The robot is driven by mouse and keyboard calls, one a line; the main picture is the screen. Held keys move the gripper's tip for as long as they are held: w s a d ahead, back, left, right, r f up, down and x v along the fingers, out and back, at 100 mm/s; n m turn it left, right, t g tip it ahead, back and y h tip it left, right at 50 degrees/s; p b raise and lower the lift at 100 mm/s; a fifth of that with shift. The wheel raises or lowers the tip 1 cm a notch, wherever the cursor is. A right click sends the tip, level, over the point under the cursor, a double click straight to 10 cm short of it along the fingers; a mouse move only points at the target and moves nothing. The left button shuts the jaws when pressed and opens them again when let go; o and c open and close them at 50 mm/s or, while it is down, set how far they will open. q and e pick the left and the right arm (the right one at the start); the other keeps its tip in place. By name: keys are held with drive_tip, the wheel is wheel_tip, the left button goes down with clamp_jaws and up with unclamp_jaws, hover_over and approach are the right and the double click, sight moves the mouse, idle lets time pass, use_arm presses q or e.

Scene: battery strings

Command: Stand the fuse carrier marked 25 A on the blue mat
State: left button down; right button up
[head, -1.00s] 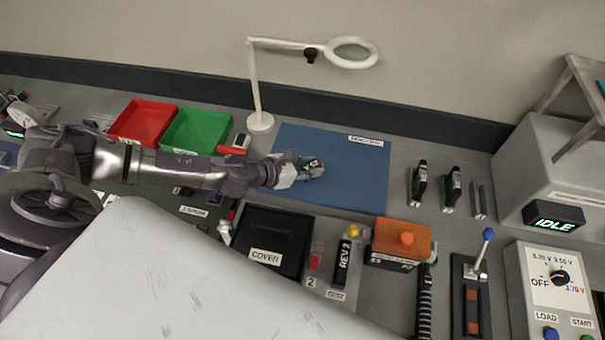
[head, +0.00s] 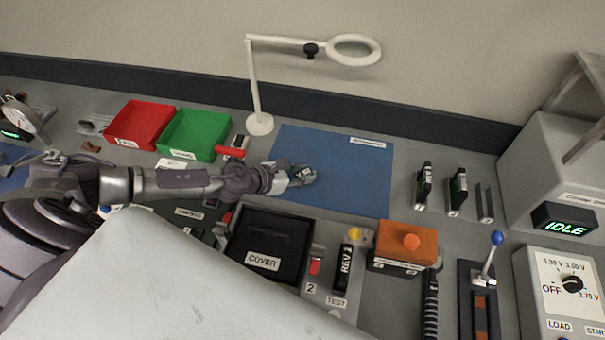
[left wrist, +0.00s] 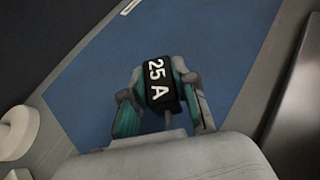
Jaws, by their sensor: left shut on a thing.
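The fuse carrier marked 25 A (left wrist: 157,84) is a small black piece with white lettering, in the middle of the left wrist view. My left gripper (left wrist: 160,100) is shut on it, with one finger on each side. In the head view my left gripper (head: 300,177) is over the left part of the blue mat (head: 350,185). The mat also fills much of the left wrist view (left wrist: 215,50). The carrier's lower end is hidden, so I cannot tell whether it touches the mat. My right gripper is not in view.
The white magnifier lamp's base (head: 260,124) stands by the mat's far left corner. A green tray (head: 195,135) and a red tray (head: 143,124) lie left. Upright black-and-green modules (head: 457,192) stand right; a black cover (head: 268,242) and an orange block (head: 405,243) lie nearer. The mat's right side is clear.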

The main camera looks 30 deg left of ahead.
use_arm(q)
drive_tip(key=c, duration=1.2)
unclamp_jaws()
drive_tip(key=shift+f, duration=0.1)
drive_tip(key=o, duration=0.3)
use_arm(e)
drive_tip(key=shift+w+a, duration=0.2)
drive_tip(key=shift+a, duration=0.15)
use_arm(q)
drive_tip(key=shift+s+a+r, duration=0.1)
drive_tip(key=shift+r, duration=0.2)
drive_tip(key=b+v, duration=0.2)
drive_tip(key=v, duration=0.1)
drive_tip(key=b+v, duration=0.1)
drive_tip(key=v, duration=0.3)
drive_tip(key=f+b+v, duration=0.1)
drive_tip(key=b+v, duration=0.1)
drive_tip(key=v, duration=0.1)
drive_tip(key=shift+s+a+r+b, duration=0.15)
drive_tip(key=shift+s+a+b, duration=0.1)
drive_tip(key=shift+a+b, duration=0.05)
drive_tip(key=shift+s+r+b, duration=0.35)
drive_tip(key=shift+r+b, duration=0.15)
drive_tip(key=shift+r, duration=0.2)
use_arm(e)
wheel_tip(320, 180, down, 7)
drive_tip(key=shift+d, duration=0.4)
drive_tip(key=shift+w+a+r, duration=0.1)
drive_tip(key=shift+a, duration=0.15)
